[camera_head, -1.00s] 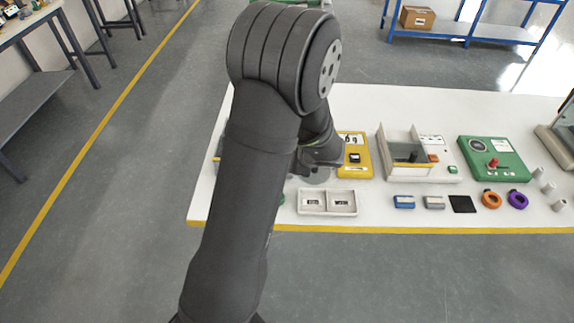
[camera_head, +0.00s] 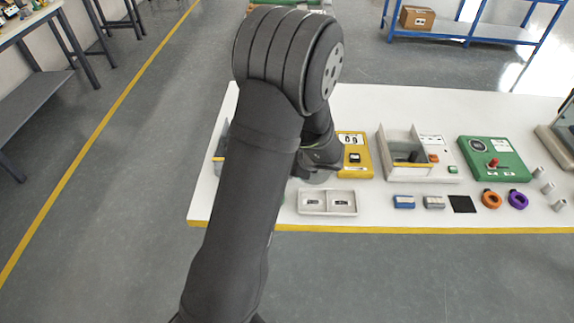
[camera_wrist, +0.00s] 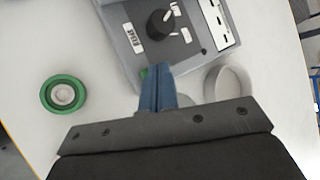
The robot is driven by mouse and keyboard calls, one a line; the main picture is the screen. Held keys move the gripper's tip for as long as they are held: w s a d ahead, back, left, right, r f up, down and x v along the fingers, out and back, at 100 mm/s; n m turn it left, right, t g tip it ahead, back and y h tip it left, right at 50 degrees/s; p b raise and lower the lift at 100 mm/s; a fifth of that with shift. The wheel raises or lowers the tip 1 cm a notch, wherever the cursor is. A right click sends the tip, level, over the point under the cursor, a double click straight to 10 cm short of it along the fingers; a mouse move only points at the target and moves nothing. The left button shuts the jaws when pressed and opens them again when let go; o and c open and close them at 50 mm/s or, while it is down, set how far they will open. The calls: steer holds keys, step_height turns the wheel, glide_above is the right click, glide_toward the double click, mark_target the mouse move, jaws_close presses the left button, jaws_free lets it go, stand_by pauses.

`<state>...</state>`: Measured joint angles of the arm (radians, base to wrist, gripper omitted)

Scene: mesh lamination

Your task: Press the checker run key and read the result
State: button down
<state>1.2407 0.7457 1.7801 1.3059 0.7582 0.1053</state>
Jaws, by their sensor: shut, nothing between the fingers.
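In the wrist view, a grey device (camera_wrist: 190,45) with a black knob (camera_wrist: 160,22), a white label and a white panel lies at the top. My gripper (camera_wrist: 157,70) is shut and empty, its blue fingers together at the device's near edge. A small green patch (camera_wrist: 144,73) shows beside the fingertips; it may be a key, mostly hidden by them. I cannot tell whether the fingers touch it. In the head view my arm hides the gripper and most of this device. No result can be read.
In the wrist view, a green ring-shaped dish (camera_wrist: 63,94) is at left and a pale round cup (camera_wrist: 228,82) right of the fingers. In the head view, a yellow scale (camera_head: 358,170), a white tray (camera_head: 327,212), a grey box (camera_head: 440,174) and a green gauge unit (camera_head: 510,172) stand on the table.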

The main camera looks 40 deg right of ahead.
steer(key=shift+f, duration=0.3)
stand_by(0.5)
steer(key=shift+r, duration=0.9)
steer(key=shift+r, duration=2.5)
step_height(320, 180, up, 4)
steer(key=shift+f, duration=0.1)
